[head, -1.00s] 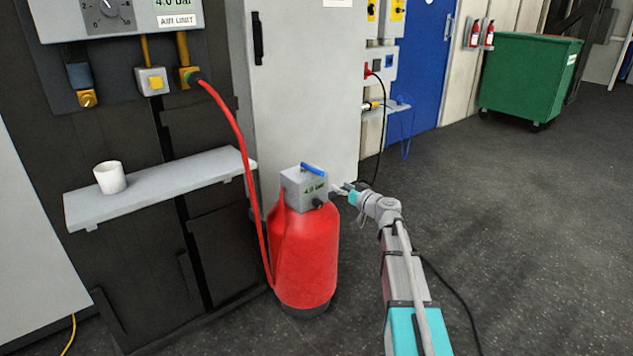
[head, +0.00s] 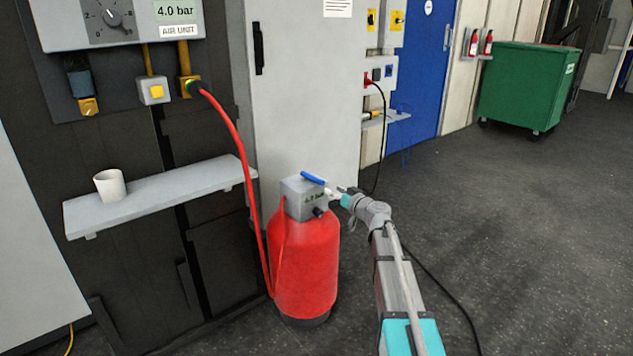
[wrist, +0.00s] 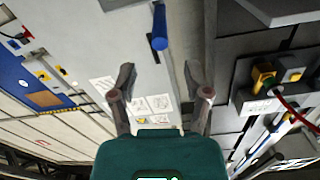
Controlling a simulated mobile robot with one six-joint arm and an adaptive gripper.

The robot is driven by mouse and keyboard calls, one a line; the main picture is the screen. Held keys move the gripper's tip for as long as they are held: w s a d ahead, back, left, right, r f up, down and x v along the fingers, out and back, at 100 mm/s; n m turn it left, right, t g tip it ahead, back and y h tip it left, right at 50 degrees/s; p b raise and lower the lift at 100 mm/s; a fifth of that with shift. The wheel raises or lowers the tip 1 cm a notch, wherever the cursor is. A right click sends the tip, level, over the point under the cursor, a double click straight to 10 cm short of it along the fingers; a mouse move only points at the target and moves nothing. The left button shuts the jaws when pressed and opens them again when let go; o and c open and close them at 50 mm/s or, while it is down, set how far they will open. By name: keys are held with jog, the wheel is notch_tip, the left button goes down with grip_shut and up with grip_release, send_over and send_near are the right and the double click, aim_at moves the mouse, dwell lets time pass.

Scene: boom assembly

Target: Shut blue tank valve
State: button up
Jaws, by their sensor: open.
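The tank's blue valve lever (head: 313,178) lies across the top of that block. In the wrist view the blue lever (wrist: 160,28) shows at the upper middle, its end pointing towards the space between my fingers. My gripper (head: 334,192) is just right of the block, close to the lever's right end. In the wrist view my gripper (wrist: 158,76) is open, with nothing between its fingers. Whether a finger touches the lever is unclear.
A red hose (head: 241,150) runs from the air unit (head: 120,22) to the tank. A shelf (head: 160,197) with a white cup (head: 110,185) is at left. A grey cabinet (head: 305,110) stands behind the tank. The floor at right is open, with a green bin (head: 525,88) farther back.

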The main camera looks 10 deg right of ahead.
aim_at(314, 178)
jog(key=x, duration=1)
jog(key=shift+d, duration=0.1)
grip_shut()
